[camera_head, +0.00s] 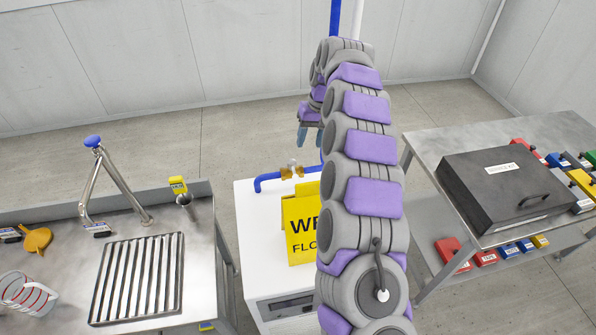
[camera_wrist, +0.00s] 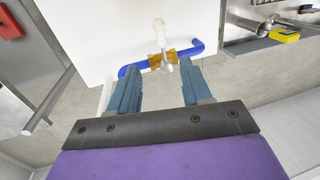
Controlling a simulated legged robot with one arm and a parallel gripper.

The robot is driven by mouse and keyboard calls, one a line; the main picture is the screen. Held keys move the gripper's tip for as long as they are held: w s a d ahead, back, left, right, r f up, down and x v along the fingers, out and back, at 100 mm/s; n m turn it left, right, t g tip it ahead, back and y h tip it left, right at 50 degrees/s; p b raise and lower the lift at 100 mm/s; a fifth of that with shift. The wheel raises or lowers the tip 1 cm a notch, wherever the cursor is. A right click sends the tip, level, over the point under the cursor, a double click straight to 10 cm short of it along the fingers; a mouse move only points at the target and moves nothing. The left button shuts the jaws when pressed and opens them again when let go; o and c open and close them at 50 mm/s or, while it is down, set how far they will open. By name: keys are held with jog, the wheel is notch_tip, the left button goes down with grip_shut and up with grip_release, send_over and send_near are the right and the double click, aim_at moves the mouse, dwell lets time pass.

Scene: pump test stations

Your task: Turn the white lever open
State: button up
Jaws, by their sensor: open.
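The white lever (camera_wrist: 159,35) sits on a brass valve (camera_wrist: 154,62) in a blue pipe (camera_wrist: 195,47) on top of a white cabinet (camera_wrist: 95,32). In the head view the brass valve (camera_head: 292,171) shows small at the cabinet's back edge, and the lever is hard to make out. My gripper (camera_wrist: 158,70) is open and empty. In the wrist view its two blue fingers point toward the valve, one on each side of it, with the lever beyond the fingertips. I see no clear contact. In the head view my gripper (camera_head: 309,136) is just behind the valve, partly hidden by my arm.
A yellow sign (camera_head: 301,226) stands at the white cabinet, partly covered by my arm. A metal bench (camera_head: 60,290) with a drain grate (camera_head: 138,277) is at left. A table (camera_head: 434,150) with a black case (camera_head: 497,186) is at right. Floor lies open behind the cabinet.

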aim_at(295, 176)
jog(key=a+f, duration=0.1)
jog(key=f, duration=0.4)
jog(key=a+f+b, duration=0.1)
jog(key=f, duration=0.5)
jog(key=s+a+f+b, duration=0.1)
jog(key=f, duration=0.5)
jog(key=shift+a, duration=0.15)
grip_shut()
